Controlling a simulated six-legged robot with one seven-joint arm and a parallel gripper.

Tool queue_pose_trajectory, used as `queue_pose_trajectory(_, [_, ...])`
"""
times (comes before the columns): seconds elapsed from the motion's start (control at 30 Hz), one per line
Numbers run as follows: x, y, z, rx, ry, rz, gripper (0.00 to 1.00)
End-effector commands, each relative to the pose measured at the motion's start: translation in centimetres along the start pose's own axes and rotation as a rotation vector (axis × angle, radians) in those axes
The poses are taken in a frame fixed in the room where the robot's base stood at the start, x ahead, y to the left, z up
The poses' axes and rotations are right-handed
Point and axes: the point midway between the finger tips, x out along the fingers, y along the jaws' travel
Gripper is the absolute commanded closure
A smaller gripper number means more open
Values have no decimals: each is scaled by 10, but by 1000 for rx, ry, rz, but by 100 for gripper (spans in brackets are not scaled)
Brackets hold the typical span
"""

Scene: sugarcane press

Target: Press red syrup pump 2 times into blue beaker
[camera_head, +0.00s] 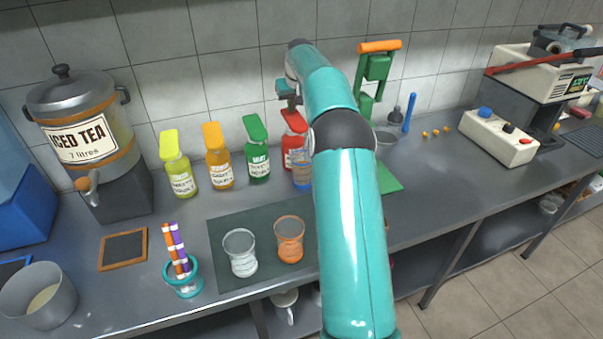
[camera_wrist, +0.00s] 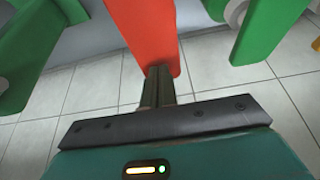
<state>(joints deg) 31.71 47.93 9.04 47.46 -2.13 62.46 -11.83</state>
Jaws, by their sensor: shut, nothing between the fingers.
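The red syrup pump bottle (camera_head: 290,155) stands against the wall at the right end of a row of syrup bottles. My arm hides part of it. The blue beaker (camera_head: 301,178) stands right in front of it, partly behind my arm. My gripper (camera_head: 290,103) is shut and empty, just above the red pump's head (camera_head: 293,121). In the wrist view the shut fingers (camera_wrist: 158,74) overlap the end of the red pump head (camera_wrist: 144,30). I cannot tell whether they touch it.
Yellow (camera_head: 180,178), orange (camera_head: 218,168) and green (camera_head: 257,162) pump bottles stand to the left. A clear glass (camera_head: 240,253) and an orange glass (camera_head: 289,240) stand on the dark mat (camera_head: 225,225). A green press (camera_head: 372,75) with an orange handle rises to the right, beyond my arm.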

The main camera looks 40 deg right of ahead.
Motion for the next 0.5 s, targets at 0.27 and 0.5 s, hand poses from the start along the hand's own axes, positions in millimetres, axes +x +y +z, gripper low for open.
queue_pose_trajectory(0.27, [8,0,4,0,-1,0,100])
queue_pose_trajectory(0.5, [16,0,7,0,-2,0,100])
